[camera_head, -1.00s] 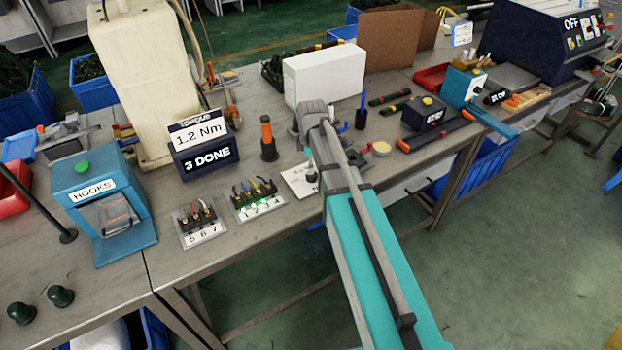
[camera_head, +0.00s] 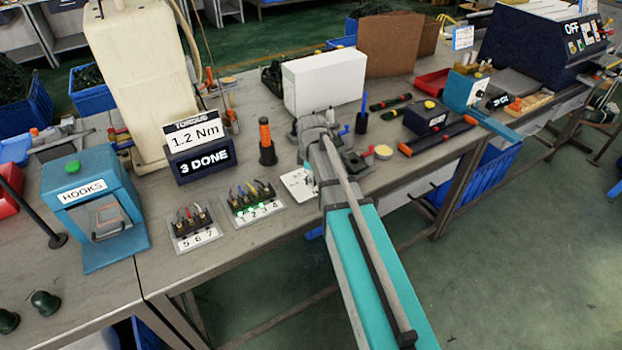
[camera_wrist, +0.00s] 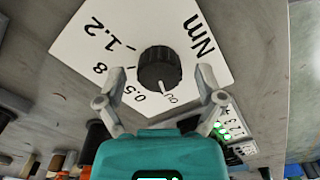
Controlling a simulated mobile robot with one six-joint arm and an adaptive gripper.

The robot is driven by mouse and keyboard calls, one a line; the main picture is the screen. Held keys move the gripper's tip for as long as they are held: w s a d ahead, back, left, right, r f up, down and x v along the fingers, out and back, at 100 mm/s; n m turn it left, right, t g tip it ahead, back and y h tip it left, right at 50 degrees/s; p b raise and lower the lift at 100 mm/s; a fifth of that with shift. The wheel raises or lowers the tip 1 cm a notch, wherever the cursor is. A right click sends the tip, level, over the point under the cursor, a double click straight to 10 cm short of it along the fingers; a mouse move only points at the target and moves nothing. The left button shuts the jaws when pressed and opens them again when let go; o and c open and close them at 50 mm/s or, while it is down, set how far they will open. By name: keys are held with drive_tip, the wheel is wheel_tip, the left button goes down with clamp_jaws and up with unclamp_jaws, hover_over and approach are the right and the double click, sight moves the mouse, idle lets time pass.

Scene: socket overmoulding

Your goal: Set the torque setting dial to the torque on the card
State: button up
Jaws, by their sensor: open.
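The torque card (camera_head: 195,133) reads 1.2 Nm and stands on a dark box showing "3 DONE". The black dial (camera_wrist: 158,66) sits on a white scale plate (camera_wrist: 75,45) in the wrist view. Marks 1.2, 1, 8 and 0.5 and the letters Nm are readable. The dial's white pointer faces the lower edge of the picture, toward a small partly readable mark beside 0.5, away from 1.2. My gripper (camera_wrist: 160,78) is open, one finger on each side of the dial, with gaps visible. In the head view my arm hides much of the plate (camera_head: 297,184).
Terminal blocks numbered 1 to 4 (camera_head: 253,205) and 5 to 7 (camera_head: 195,232) stand left of the plate. An orange-handled tool (camera_head: 266,142) stands upright behind them. A white box (camera_head: 325,80) and a dark cup with a blue tool (camera_head: 361,120) are beyond my gripper.

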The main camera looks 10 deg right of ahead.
drive_tip(key=c, duration=1.1)
drive_tip(key=shift+c, duration=0.2)
